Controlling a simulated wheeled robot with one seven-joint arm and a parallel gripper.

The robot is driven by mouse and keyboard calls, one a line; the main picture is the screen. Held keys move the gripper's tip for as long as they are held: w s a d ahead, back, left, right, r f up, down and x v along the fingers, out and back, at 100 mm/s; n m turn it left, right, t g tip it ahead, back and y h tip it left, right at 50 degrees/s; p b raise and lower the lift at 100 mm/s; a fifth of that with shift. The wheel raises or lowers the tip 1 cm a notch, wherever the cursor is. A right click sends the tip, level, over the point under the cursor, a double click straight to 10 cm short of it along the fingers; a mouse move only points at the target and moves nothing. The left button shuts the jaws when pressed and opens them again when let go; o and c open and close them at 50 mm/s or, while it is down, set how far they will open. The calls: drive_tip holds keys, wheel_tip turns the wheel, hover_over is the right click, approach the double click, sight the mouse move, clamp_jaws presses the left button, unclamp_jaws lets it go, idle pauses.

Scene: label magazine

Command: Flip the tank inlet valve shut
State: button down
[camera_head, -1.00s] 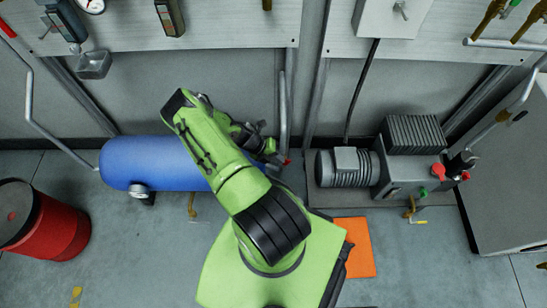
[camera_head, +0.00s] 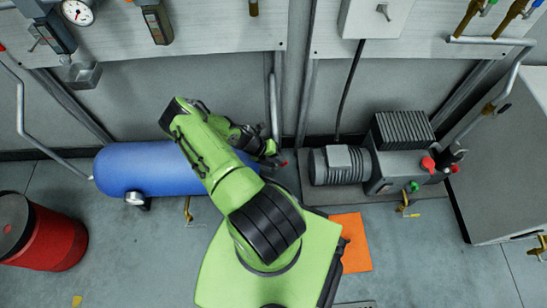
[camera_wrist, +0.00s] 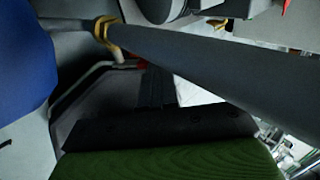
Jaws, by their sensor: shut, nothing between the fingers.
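The blue tank (camera_head: 130,170) lies on its side against the wall, partly hidden by my arm; it also shows at the left edge of the wrist view (camera_wrist: 22,65). A small red part (camera_head: 284,163), possibly the inlet valve's handle, shows at the tank's right end, beside the foot of a grey pipe (camera_head: 274,105). The valve's position cannot be told. My gripper (camera_head: 270,154) is shut and empty close to that red part; contact cannot be judged. In the wrist view the grey pipe (camera_wrist: 210,65) with a brass collar (camera_wrist: 104,32) crosses close in front.
A pump (camera_head: 342,165) with red and green parts stands right of the tank. A red drum (camera_head: 60,235) stands at the left. An orange mat (camera_head: 350,240) lies beside my base. A brass-handled floor valve (camera_head: 188,208) sits in front of the tank. Grey floor is open at lower left.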

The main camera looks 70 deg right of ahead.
sight(287, 162)
drive_tip(key=shift+s+d+f+p, duration=0.15)
drive_tip(key=shift+s+d+p, duration=0.25)
drive_tip(key=shift+s, duration=0.4)
drive_tip(key=shift+s+d+f, duration=0.4)
drive_tip(key=shift+s, duration=0.3)
drive_tip(key=shift+w+f, duration=0.1)
drive_tip(key=shift+w+a+f, duration=0.15)
drive_tip(key=shift+w+a, duration=0.2)
drive_tip(key=shift+w, duration=0.25)
drive_tip(key=p+v, duration=0.4)
drive_tip(key=v, duration=1.2)
